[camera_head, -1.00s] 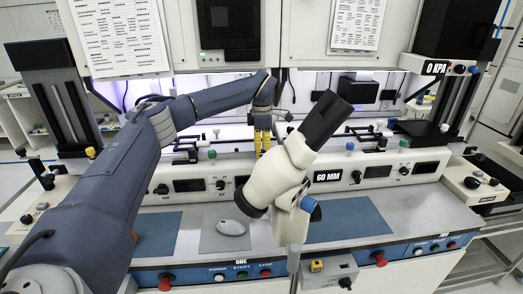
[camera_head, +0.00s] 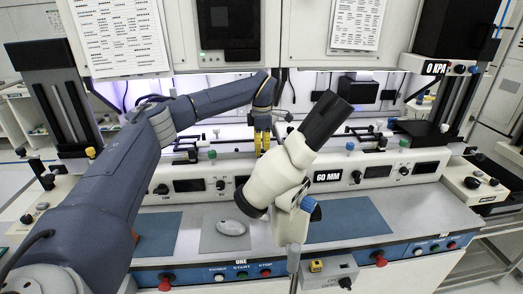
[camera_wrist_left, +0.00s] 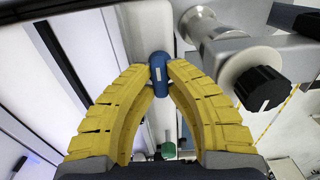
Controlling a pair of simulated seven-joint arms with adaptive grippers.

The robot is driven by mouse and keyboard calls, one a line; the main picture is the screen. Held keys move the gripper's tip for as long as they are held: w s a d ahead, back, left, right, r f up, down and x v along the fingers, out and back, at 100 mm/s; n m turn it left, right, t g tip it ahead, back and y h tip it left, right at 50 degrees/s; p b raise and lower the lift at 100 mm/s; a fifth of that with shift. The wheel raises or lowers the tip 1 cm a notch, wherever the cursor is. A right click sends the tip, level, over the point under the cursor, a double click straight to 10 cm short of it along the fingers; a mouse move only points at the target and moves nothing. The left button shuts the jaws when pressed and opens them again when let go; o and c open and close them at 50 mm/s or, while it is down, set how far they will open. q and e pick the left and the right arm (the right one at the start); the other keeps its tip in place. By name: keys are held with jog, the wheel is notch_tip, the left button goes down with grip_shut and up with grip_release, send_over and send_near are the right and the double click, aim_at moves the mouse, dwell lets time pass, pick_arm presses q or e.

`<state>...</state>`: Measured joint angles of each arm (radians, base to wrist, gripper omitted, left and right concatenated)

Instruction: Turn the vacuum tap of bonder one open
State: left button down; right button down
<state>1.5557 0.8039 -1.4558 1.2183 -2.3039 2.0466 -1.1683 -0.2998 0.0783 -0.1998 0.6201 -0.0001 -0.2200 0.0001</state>
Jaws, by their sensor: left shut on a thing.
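My left gripper (camera_head: 262,153) reaches over bonder one's white ledge with its yellow fingers pointing down. In the left wrist view, the fingertips (camera_wrist_left: 158,76) are shut on a blue tap (camera_wrist_left: 159,87) with a small white mark on its top. One fingertip is on each side of the tap. In the head view the fingers hide this tap. Bonder one's blue front panel (camera_head: 200,275) carries the label ONE. My right gripper is not in view.
A cream microscope (camera_head: 275,178) stands in front, right of the gripper. A green knob (camera_head: 212,154) is on the ledge to the left; another blue knob (camera_head: 350,146) is to the right. A black knob (camera_wrist_left: 262,88) is right of the fingers in the wrist view.

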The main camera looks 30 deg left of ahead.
pick_arm(q)
jog(key=shift+n, duration=0.3)
jog(key=n, duration=0.3)
jog(key=shift+n, duration=0.4)
jog(key=n, duration=0.4)
jog(key=shift+n, duration=0.3)
jog(key=n, duration=0.4)
jog(key=shift+f, duration=0.1)
jog(key=shift+n, duration=2.4)
jog(key=c, duration=1.4)
grip_release()
jog(key=shift+o, duration=0.2)
